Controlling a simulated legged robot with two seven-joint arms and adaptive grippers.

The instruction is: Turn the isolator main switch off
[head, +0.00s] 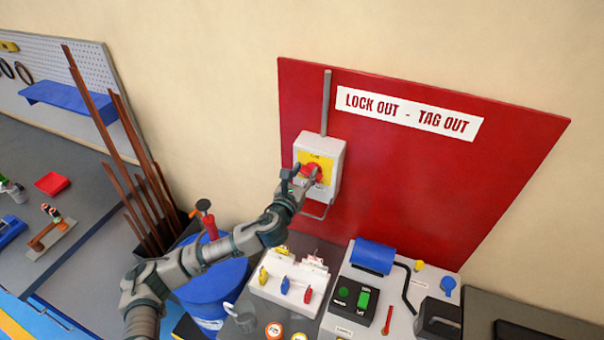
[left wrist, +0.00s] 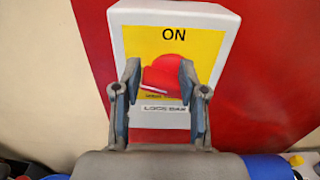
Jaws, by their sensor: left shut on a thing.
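The isolator main switch (head: 332,150) is a light grey box with a yellow face on the red board. It also shows in the left wrist view (left wrist: 228,22), with "ON" at the top of its yellow plate. Its red rotary handle (left wrist: 163,74) looks slightly tilted, and its lower part is partly hidden. My left gripper (head: 301,174) is at the front of the box. In the left wrist view its two fingers (left wrist: 160,78) stand on either side of the red handle, shut on it. My right gripper is not in view.
A red "LOCK OUT - TAG OUT" board (head: 440,185) backs the switch. Below are a white tray with coloured padlocks (head: 262,290), a control box (head: 355,300) and a blue drum (head: 215,280). Copper-brown bars (head: 90,105) lean at the left. A grey conduit (head: 326,100) rises above the switch.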

